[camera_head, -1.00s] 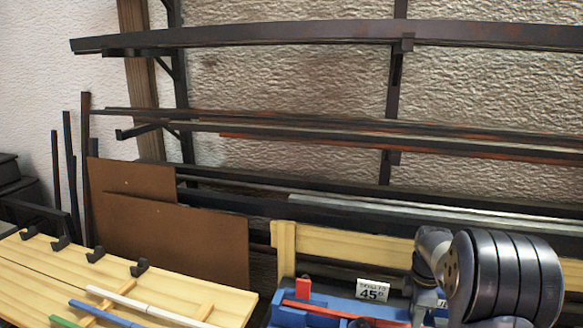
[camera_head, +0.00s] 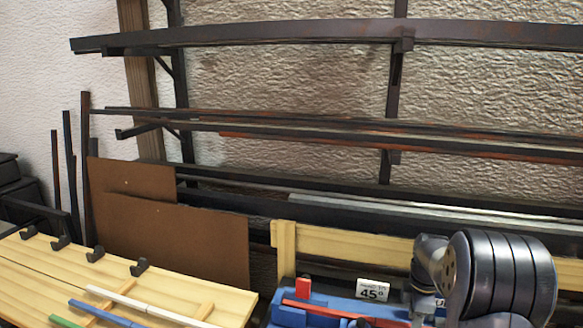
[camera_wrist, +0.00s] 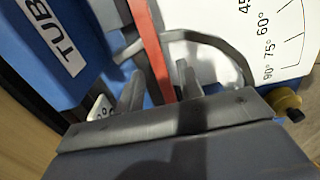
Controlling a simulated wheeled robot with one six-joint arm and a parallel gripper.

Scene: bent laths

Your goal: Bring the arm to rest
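My gripper (camera_wrist: 160,84) shows in the wrist view with its two grey fingers apart and a gap between them. A red bar (camera_wrist: 150,40) of the blue bending machine (camera_wrist: 100,25) lies beyond this gap, and I see nothing clamped between the fingers. In the head view, my arm (camera_head: 500,275) stands folded at the lower right, in front of the machine. The gripper itself is out of that view.
A grey curved handle (camera_wrist: 205,40) and a white angle dial (camera_wrist: 275,40) are close to the fingers. A wooden board (camera_head: 35,265) at the lower left carries white (camera_head: 150,308), blue (camera_head: 100,312) and green (camera_head: 65,321) laths. A 45° sign (camera_head: 373,290) stands at the machine.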

